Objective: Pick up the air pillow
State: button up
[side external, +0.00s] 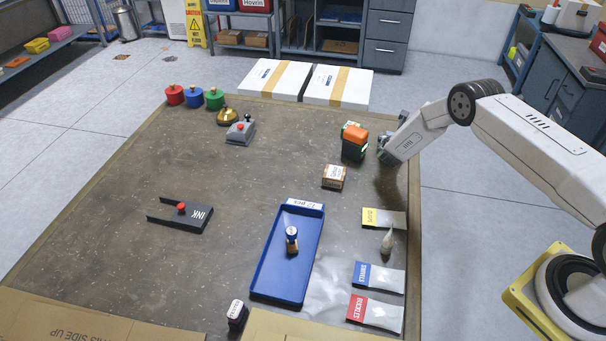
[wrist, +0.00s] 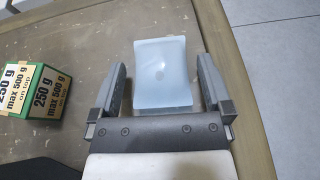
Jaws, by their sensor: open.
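The air pillow (wrist: 162,70) is a pale blue, translucent, puffy rectangle. In the wrist view it lies flat on the brown table top, ahead of my gripper and between the lines of its two fingers. My gripper (wrist: 164,68) is open, with a finger on each side of the pillow and a visible gap to each. The gripper holds nothing. In the side view my gripper (side external: 387,148) is low at the table's right edge. I cannot make out the air pillow there.
A green-edged box (wrist: 40,98) marked 250 g stands left of my gripper in the wrist view. In the side view an orange and green item (side external: 354,142) and a small carton (side external: 334,177) stand nearby. A blue tray (side external: 262,270) and several packets lie nearer the camera.

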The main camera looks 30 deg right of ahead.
dwell(0.3)
jog(key=c, duration=1.1)
jog(key=shift+r, duration=0.1)
jog(key=shift+r, duration=0.75)
jog(key=shift+s+a+r, duration=0.75)
jog(key=shift+s+r, duration=1.15)
jog(key=shift+s, duration=0.3)
jog(key=shift+s+a+r, duration=0.7)
jog(key=shift+s+r, duration=1.15)
jog(key=shift+s, duration=0.4)
jog(key=shift+s+a+r, duration=0.75)
jog(key=shift+s+r, duration=1.15)
jog(key=shift+s, duration=0.3)
